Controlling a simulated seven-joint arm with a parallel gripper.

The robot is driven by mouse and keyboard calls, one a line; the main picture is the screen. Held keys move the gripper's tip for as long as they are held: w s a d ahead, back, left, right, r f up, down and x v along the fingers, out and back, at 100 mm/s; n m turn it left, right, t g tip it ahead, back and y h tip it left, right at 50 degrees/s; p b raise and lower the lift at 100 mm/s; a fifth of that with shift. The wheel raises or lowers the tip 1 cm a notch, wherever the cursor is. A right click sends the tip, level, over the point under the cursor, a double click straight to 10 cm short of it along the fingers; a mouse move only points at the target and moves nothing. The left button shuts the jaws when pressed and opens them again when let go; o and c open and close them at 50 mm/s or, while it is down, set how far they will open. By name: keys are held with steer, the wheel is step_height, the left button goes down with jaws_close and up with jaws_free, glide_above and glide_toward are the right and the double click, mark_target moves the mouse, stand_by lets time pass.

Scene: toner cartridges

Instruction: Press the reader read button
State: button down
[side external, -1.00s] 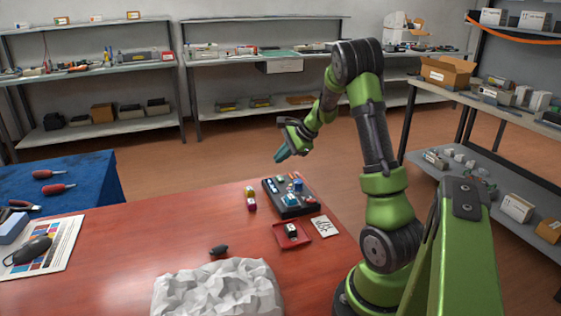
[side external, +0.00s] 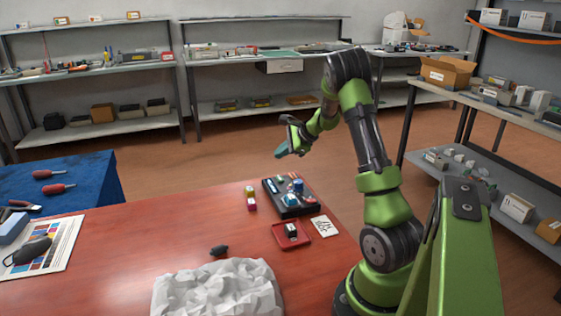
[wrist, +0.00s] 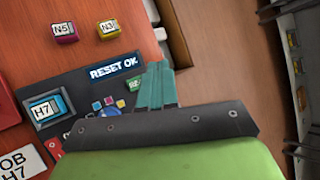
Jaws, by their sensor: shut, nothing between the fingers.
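The black reader (side external: 306,208) sits near the far edge of the red table; it also fills the middle left of the wrist view (wrist: 75,77). Its display (wrist: 115,67) says "RESET OK". A blue-framed cartridge marked H7 (wrist: 42,110) sits in it. A small green button (wrist: 134,85) with a partly covered label starting "RE" lies just left of my fingers in the wrist view. A red label or button (wrist: 54,149) shows at the reader's lower edge. My gripper (side external: 280,154) is shut and empty, raised above and beyond the reader; its teal fingers (wrist: 156,82) hide part of the reader.
Cartridges N5 (wrist: 64,33) and N3 (wrist: 108,28) stand beside the reader. A red tray (side external: 278,241) holds a dark cartridge, with a job card (side external: 324,226) beside it. A dark bulb-like object (side external: 219,250) and crumpled white material (side external: 218,290) lie nearer the front.

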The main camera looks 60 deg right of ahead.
mark_target(282, 179)
steer(key=shift+f, duration=3)
steer(key=shift+f, duration=0.1)
steer(key=shift+f, duration=0.3)
steer(key=shift+f, duration=0.4)
stand_by(0.5)
steer(key=shift+r, duration=0.85)
steer(key=shift+r, duration=2.5)
